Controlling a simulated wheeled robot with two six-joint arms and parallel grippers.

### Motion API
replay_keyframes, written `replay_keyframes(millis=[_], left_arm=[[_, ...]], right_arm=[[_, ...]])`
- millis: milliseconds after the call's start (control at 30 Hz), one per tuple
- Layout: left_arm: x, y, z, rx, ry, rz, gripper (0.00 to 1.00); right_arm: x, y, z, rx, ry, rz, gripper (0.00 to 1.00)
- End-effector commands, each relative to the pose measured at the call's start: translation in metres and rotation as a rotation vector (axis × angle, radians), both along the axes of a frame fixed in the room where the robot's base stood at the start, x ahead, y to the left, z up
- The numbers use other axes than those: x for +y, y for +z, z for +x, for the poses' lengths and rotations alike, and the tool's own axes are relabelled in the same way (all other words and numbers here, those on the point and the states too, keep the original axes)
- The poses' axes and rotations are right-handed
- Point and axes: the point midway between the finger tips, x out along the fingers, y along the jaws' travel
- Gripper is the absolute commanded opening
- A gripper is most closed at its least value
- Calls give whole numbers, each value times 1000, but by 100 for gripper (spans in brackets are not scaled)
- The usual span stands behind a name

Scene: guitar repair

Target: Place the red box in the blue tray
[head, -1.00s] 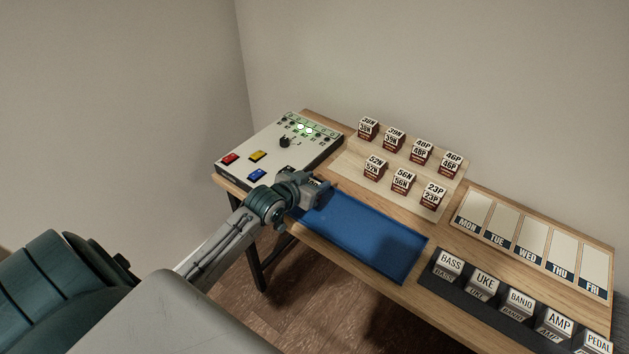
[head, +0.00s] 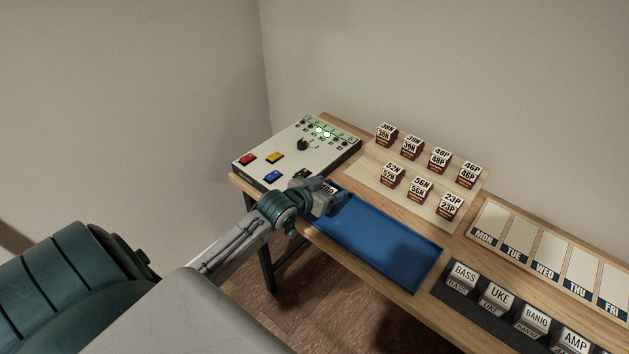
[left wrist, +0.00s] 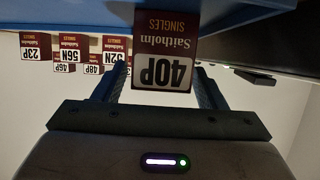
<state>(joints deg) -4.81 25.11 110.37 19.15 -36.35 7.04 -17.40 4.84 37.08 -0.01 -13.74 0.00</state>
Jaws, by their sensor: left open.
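The red box (left wrist: 165,50), maroon and white and marked 40P, stands between the fingers of my left gripper (left wrist: 161,85) in the left wrist view. The fingers are open on either side of it; I cannot tell whether either touches it. The blue tray (head: 385,243) lies on the table in the head view. My left gripper (head: 328,200) is low at the tray's left end, where it hides most of the box. The tray's blue surface (left wrist: 60,14) is behind the box in the left wrist view, which looks upside down. My right gripper is out of view.
A control panel (head: 267,177) with coloured buttons is just left of the tray. Several similar maroon boxes stand on a pale board (head: 374,182) behind it. A day rack (head: 552,257) and a dark rack of labelled blocks (head: 445,290) lie to the right. Most of the tray is empty.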

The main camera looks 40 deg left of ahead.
Motion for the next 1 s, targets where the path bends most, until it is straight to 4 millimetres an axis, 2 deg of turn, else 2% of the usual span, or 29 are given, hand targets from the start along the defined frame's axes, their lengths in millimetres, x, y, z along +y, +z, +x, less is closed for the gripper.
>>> replay_keyframes(millis=[300, 500, 700, 1000], left_arm=[[5, 25, -62, 2, -4, 8, 65], [8, 36, -88, 2, -2, 7, 65], [8, 41, -98, 0, -2, 1, 65], [7, 42, -99, -1, -1, 0, 65]], right_arm=[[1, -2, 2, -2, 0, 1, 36], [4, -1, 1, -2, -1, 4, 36], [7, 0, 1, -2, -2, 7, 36], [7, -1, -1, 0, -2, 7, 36]])
